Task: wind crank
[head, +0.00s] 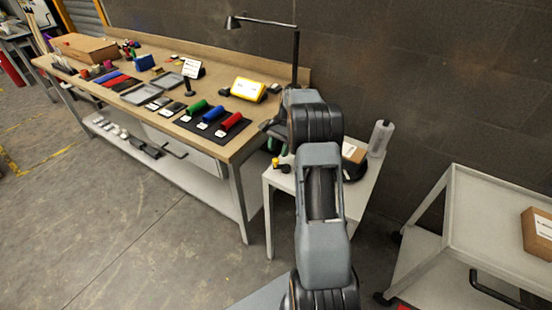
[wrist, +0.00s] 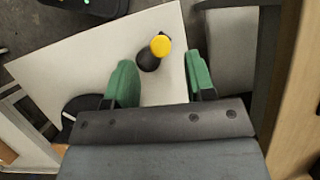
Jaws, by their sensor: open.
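The crank, as far as I can tell, is the small black piece with a round yellow knob (wrist: 160,46) on a white side table. In the head view the yellow knob and dark body (head: 277,163) show near the table's left edge. My gripper (wrist: 163,78) is open, with its two green fingers apart and nothing between them. In the wrist view the knob lies just beyond the fingertips, between their lines, and does not touch them. In the head view my gripper (head: 276,143) is partly hidden by my arm, above and behind the knob.
The long workbench (head: 232,147) stands close on the left. A white cart (head: 495,235) is at the right. Floor at left is clear.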

